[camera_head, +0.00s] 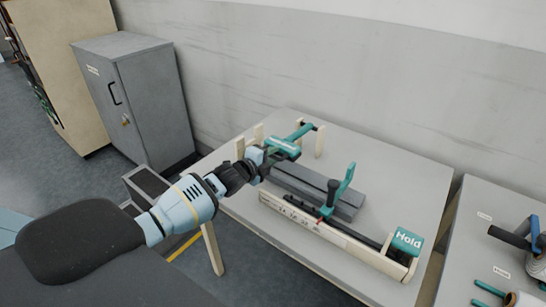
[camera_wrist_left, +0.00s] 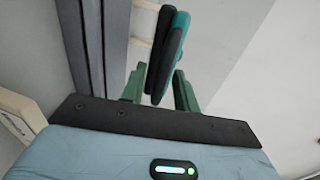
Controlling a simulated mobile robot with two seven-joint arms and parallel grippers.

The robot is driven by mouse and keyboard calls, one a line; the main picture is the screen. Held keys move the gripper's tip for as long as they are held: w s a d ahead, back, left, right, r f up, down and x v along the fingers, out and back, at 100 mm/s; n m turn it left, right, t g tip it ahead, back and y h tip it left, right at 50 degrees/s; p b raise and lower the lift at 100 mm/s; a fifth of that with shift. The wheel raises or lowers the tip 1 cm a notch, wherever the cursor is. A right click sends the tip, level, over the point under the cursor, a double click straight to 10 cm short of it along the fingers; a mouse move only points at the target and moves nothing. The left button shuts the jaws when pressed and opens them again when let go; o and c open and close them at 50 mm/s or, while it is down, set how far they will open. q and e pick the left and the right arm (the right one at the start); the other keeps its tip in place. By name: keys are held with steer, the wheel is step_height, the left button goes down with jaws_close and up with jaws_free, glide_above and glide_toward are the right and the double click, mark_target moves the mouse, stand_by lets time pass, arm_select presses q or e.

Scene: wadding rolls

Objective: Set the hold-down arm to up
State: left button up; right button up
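A long dark bar (camera_head: 358,236) lies low along the front rail of the fixture and ends in a teal block marked "Hold" (camera_head: 407,241); this looks like the hold-down arm, lying down. My left gripper (camera_head: 264,160) is at the other end of the fixture, close to a teal lever (camera_head: 285,146) with a labelled plate. The left wrist view shows dark finger-like shapes (camera_wrist_left: 165,55) close together beside teal and green parts. My right gripper is not in view.
The fixture stands on a grey table (camera_head: 400,170). A grey slab (camera_head: 305,187) and an upright teal handle (camera_head: 342,187) are at its middle. A second table at right carries rolls (camera_head: 535,265). A grey cabinet (camera_head: 140,100) stands at left. The table's back right is clear.

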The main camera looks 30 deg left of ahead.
arm_select(q)
steer(key=shift+w, duration=0.2)
steer(key=shift+c, duration=0.3)
jaws_close()
steer(key=shift+w+r, duration=0.1)
steer(key=shift+r, duration=0.05)
